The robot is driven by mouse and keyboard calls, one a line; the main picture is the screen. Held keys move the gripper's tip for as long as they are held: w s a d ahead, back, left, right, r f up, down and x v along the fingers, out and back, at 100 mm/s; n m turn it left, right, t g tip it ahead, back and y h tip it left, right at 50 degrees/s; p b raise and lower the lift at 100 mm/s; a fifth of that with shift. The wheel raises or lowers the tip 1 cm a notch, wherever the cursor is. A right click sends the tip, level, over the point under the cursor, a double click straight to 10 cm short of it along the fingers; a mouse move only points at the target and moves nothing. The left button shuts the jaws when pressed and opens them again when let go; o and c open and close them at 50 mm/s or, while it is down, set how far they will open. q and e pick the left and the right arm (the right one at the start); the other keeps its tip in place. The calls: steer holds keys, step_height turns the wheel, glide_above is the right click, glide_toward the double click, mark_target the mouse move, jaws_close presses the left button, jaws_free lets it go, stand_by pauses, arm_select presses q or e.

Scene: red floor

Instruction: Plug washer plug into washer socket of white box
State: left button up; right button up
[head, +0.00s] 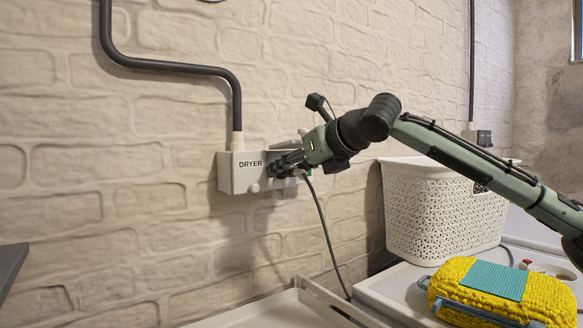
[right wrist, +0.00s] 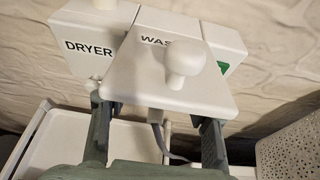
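The white box (head: 234,178) is mounted on the brick wall, its left part labelled DRYER. In the right wrist view, the box (right wrist: 88,25) also shows a partly hidden washer label. A raised white lid with a round knob (right wrist: 184,60) tilts out over the washer side. My right gripper (right wrist: 152,120) is at the washer side, its fingers spread wide on either side below the lid. A grey cable with a pale end (right wrist: 164,132) shows between the fingers, beneath the lid. The lid hides the plug's front and socket, so I cannot tell whether it is seated. My left gripper is out of view.
A white perforated basket (head: 430,215) stands right of the box on a white machine top. A yellow and teal bag (head: 540,300) lies in front. A white tray-like surface (head: 270,312) is below the box. A dark pipe (head: 237,95) enters the box top.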

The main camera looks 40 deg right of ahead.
steer(key=shift+s, duration=0.1)
steer(key=shift+s+a+r, duration=0.1)
steer(key=shift+s+r, duration=0.25)
steer(key=shift+s, duration=0.4)
steer(key=s+a, duration=0.1)
steer(key=s, duration=1)
steer(key=shift+s+a, duration=0.2)
steer(key=shift+f, duration=0.15)
